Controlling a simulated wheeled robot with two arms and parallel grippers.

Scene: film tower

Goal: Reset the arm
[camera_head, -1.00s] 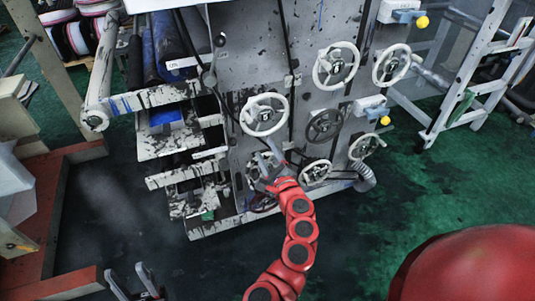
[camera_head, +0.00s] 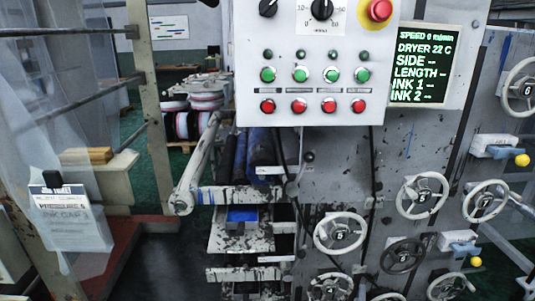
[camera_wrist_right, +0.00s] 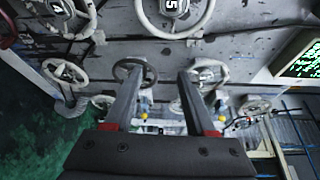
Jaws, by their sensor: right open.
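My right gripper (camera_wrist_right: 158,78) shows in the right wrist view, with its two dark fingers spread apart and nothing between them. Grey panel and several handwheels of the machine lie beyond the fingertips; I cannot tell how far off they are. Neither arm and neither gripper shows in the head view. My left gripper is out of view.
The machine carries a white control box (camera_head: 325,72) with buttons, a red stop knob (camera_head: 379,8) and a screen (camera_head: 421,63). Below are handwheels, one marked 5 (camera_head: 341,248). Rollers (camera_head: 240,157) sit left of them. Green floor (camera_wrist_right: 35,140) shows in the wrist view.

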